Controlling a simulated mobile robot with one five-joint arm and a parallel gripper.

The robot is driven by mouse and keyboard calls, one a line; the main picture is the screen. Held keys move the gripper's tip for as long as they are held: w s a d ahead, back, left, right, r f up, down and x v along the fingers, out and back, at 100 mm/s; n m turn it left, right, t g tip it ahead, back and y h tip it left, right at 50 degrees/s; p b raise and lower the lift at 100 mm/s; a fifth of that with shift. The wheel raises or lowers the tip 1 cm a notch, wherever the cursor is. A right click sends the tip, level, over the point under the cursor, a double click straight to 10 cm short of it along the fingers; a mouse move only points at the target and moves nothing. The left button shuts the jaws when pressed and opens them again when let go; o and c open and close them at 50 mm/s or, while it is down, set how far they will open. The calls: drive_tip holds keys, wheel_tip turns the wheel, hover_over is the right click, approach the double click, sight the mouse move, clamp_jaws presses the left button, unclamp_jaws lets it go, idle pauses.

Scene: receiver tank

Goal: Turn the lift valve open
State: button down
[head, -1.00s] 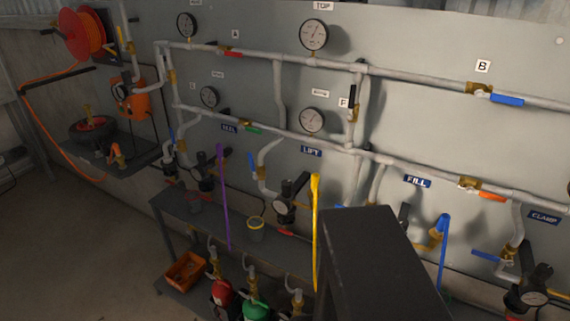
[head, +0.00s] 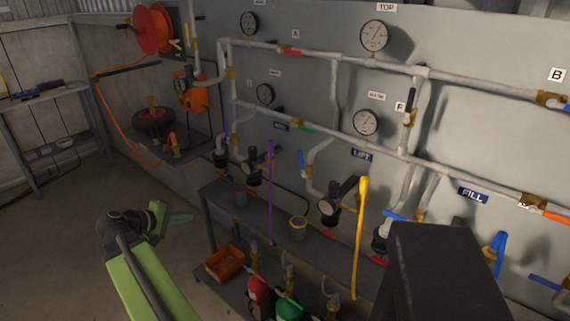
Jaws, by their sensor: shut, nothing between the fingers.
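The blue "LIFT" label (head: 362,155) is on the grey wall panel, right of a grey drop pipe. A valve with a blue lever (head: 302,163) is on that pipe, left of the label; its lever stands nearly upright beside the pipe. I take this as the lift valve, but its exact setting is too small to read. Below it are a black regulator with a round gauge (head: 328,207) and a yellow hanging strip. My gripper (head: 186,217) is at the lower left of the head view, shut and empty, well apart from the valve and out over the floor.
A dark shelf (head: 222,195) runs below the panel, bearing a grey cup with a yellow rim (head: 298,228). A purple strip (head: 270,190) hangs left of the valve. An orange bin (head: 225,264) and red and green bottles are lower down. Floor at left is clear.

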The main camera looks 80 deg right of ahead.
sight(302, 164)
drive_tip(key=s+d+r+g+h, duration=0.1)
drive_tip(key=s+d+r, duration=0.3)
drive_tip(key=s, duration=0.6)
drive_tip(key=s+d+r+m+g, duration=0.1)
drive_tip(key=s+d+r+g, duration=0.3)
drive_tip(key=s+d, duration=0.4)
drive_tip(key=s+d+r+g+h, duration=0.1)
drive_tip(key=s+d+r, duration=0.4)
drive_tip(key=s, duration=0.8)
drive_tip(key=shift+d+g+h, duration=0.3)
drive_tip(key=shift+d+g, duration=0.4)
drive_tip(key=shift+d, duration=0.1)
drive_tip(key=shift+s, duration=0.15)
